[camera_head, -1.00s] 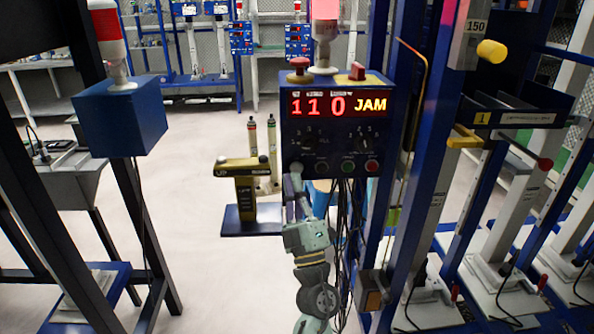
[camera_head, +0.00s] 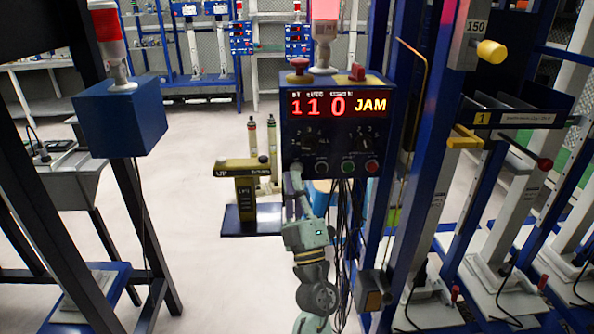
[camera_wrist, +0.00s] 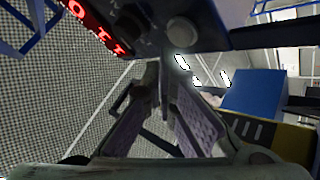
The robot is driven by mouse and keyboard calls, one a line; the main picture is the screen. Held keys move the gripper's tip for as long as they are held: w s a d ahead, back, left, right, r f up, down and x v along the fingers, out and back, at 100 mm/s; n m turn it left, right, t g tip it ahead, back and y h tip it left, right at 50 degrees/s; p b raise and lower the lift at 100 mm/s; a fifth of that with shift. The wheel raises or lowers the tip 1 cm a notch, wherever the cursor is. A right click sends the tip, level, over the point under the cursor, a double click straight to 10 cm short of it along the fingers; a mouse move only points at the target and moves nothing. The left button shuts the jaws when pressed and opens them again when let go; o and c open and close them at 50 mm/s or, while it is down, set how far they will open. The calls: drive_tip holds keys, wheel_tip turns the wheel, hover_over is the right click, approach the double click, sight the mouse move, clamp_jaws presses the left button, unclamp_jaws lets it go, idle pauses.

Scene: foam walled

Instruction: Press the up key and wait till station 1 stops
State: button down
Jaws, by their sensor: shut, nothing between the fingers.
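The blue control box (camera_head: 337,128) stands ahead of me in the head view. Its red display (camera_head: 338,104) reads 110 with yellow JAM beside it. Dark knobs and a row of small keys sit below the display. A green key (camera_head: 347,167) and a red key (camera_head: 372,166) show; their labels are too small to read. My gripper (camera_head: 297,178) is shut and empty, its tips at the lower left corner of the box, covering the key area there. In the wrist view the shut fingertips (camera_wrist: 163,72) lie close to the box's edge; contact cannot be told.
A red mushroom button (camera_head: 299,64) and a pale red beacon (camera_head: 324,35) top the box. A yellow-black stand marked UP (camera_head: 247,168) is left of my gripper. Dark cables hang behind my arm. Blue posts stand close on the right; open floor lies left.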

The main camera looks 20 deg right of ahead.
idle(0.6)
drive_tip(key=shift+w+d, duration=0.15)
drive_tip(key=shift+w, duration=0.25)
drive_tip(key=shift+w+d, duration=0.1)
drive_tip(key=shift+w, duration=0.35)
idle(0.5)
drive_tip(key=shift+s, duration=0.15)
idle(0.3)
drive_tip(key=shift+s+a+p, duration=0.25)
drive_tip(key=shift+s+p, duration=0.1)
drive_tip(key=shift+s, duration=0.5)
drive_tip(key=shift+s+a+p, duration=0.1)
drive_tip(key=shift+s+a, duration=0.15)
drive_tip(key=shift+s, duration=0.5)
drive_tip(key=shift+s+a+p, duration=0.1)
drive_tip(key=shift+s+a, duration=0.1)
drive_tip(key=shift+s, duration=0.6)
drive_tip(key=shift+s+a+p, duration=0.1)
drive_tip(key=shift+s+a, duration=0.15)
drive_tip(key=shift+s, duration=0.5)
